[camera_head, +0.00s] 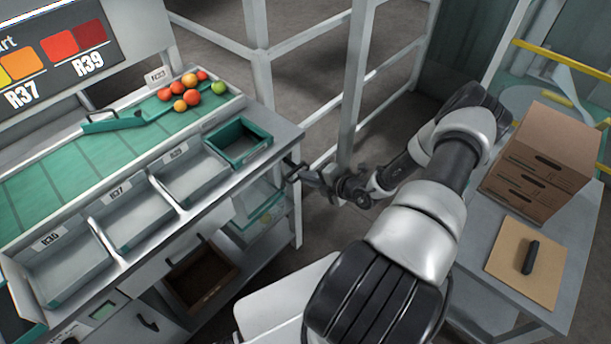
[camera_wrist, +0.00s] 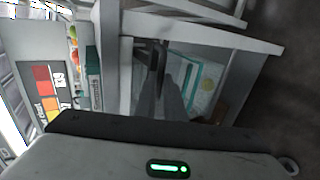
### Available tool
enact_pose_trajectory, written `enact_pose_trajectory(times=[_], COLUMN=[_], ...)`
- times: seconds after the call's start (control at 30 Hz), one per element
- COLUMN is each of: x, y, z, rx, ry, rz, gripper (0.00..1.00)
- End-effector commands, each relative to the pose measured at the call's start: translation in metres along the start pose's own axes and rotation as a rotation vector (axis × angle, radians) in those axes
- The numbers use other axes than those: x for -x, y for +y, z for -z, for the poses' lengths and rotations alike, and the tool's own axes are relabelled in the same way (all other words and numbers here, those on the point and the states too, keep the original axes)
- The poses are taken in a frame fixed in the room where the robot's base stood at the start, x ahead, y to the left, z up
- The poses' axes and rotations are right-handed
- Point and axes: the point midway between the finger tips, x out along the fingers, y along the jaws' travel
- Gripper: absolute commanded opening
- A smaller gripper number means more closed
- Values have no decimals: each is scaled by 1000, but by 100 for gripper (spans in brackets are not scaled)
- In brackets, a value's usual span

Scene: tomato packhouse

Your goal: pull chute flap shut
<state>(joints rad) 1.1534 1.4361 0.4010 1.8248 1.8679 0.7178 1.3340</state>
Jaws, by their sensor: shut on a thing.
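My gripper (camera_head: 318,178) is at the right end of the sorting bench (camera_head: 283,139), just below its top. It is shut on a dark handle (camera_head: 294,170) at that end, which I take to be the chute flap's handle. In the wrist view my gripper (camera_wrist: 163,78) points at the bench end, with the dark handle (camera_wrist: 151,55) at its fingertips. The flap's own panel is hard to make out, so I cannot tell how far it stands open.
Tomatoes (camera_head: 187,91) lie on the green belt (camera_head: 75,180). A teal-rimmed bin (camera_head: 238,143) sits near my gripper. Cardboard boxes (camera_head: 545,160) and a clipboard-like board (camera_head: 510,262) are on the right table. A metal frame post (camera_head: 352,85) stands behind my gripper.

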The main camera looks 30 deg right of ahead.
Motion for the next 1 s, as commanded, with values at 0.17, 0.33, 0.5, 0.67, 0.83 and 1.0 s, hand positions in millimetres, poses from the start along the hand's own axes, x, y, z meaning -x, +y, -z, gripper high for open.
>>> enact_pose_trajectory(times=[0.17, 0.33, 0.5, 0.67, 0.83, 1.0], x=[5, 6, 5, 5, 6, 6], y=[14, 18, 20, 22, 20, 18], z=[-1, -1, -1, -1, -2, -1], rx=[1, 2, 3, 4, 4, 2], ry=[-1, -1, -2, -1, -2, -2], rz=[-6, -11, -16, -18, -15, -11], gripper=[0, 0, 0, 14, 28, 28])
